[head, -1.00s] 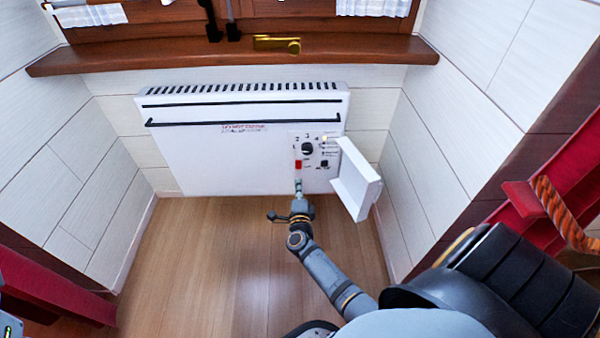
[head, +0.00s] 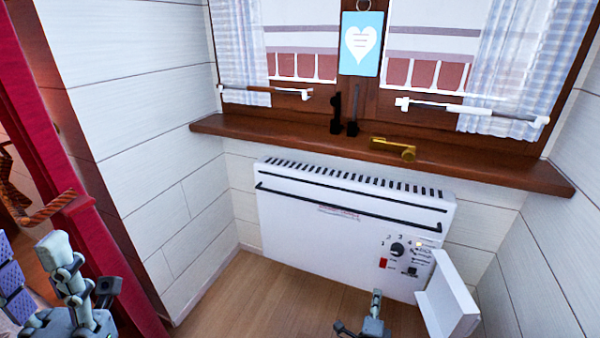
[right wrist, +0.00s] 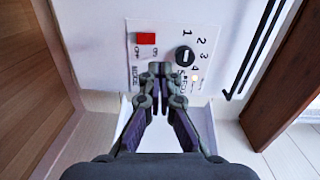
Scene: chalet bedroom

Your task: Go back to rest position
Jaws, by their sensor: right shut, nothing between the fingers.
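My right gripper (head: 375,300) is low in the head view, in front of the white heater's (head: 300,235) control panel. In the right wrist view its fingertips (right wrist: 160,72) meet with nothing between them, in front of the panel between the red switch (right wrist: 146,38) and the black knob (right wrist: 184,56). Whether the tips touch the panel is unclear. My left gripper (head: 62,275) is at the lower left edge, partly cut off. Its fingers look spread and empty, with purple pads showing.
The white panel cover (head: 446,298) hangs open right of the controls. A wooden sill (head: 290,142) with a brass handle (head: 394,149) juts out above. A red post (head: 85,225) stands near my left gripper. Wooden floor (head: 235,293) is clear.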

